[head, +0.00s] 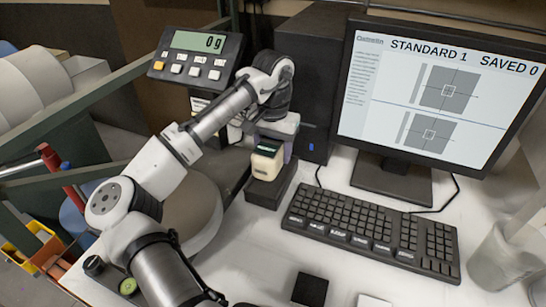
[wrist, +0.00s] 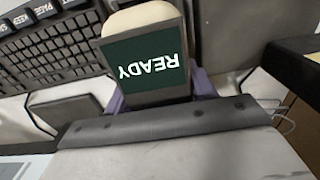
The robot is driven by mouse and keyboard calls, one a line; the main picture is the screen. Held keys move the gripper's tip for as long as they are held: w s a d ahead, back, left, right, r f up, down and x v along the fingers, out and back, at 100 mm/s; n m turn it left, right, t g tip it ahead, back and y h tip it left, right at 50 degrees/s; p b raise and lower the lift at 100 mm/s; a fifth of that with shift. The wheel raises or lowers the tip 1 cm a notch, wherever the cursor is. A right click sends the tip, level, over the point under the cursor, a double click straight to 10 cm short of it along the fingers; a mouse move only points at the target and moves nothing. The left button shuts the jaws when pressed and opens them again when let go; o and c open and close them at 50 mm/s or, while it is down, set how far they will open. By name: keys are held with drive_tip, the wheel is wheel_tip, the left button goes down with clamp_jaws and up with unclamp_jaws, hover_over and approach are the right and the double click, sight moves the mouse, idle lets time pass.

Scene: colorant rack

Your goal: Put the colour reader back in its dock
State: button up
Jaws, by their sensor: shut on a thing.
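The colour reader (head: 265,160) is a small cream device with a dark green screen. In the wrist view the reader (wrist: 146,62) shows READY, upside down. My gripper (head: 277,138) is shut on it, with greyish-purple fingers at its sides, also seen in the wrist view (wrist: 160,92). The dock (head: 268,193) appears as a black block on the white bench, left of the keyboard. The reader is roughly upright, directly over the dock in the head view. Its lower end meets the dock's top in the picture; I cannot tell whether it is seated or just above.
A keyboard (head: 370,222) lies right of the dock, with a monitor (head: 440,85) reading STANDARD 1 SAVED 0 behind. A scale display (head: 198,56) reads 0 g. A black tile (head: 310,290) lies in front.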

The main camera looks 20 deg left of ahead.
drive_tip(key=shift+f+p, duration=0.35)
drive_tip(key=shift+f, duration=1.25)
drive_tip(key=o, duration=1.6)
drive_tip(key=shift+f, duration=0.1)
wheel_tip(320, 180, up, 12)
drive_tip(key=b, duration=0.3)
